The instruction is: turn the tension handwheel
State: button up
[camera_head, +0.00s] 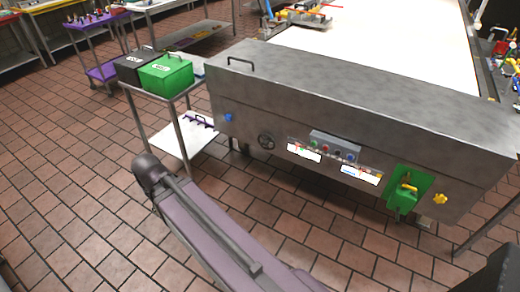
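The handwheel (266,141) is a small dark round wheel on the front face of the long grey metal machine (330,100), left of the button panel. My arm reaches up from the bottom of the view, with its dark rounded joint to the left of and below the handwheel, apart from the machine. My gripper's fingers cannot be made out.
A cart with a green case (166,76) and black case (134,66) stands left. Tiled floor (90,190) is clear.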

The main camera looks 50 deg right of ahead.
aim_at(264, 144)
jog(key=u, duration=0.05)
jog(key=k, duration=0.85)
jog(key=z, duration=1.9)
jog(key=i, duration=1.05)
jog(key=u, duration=0.05)
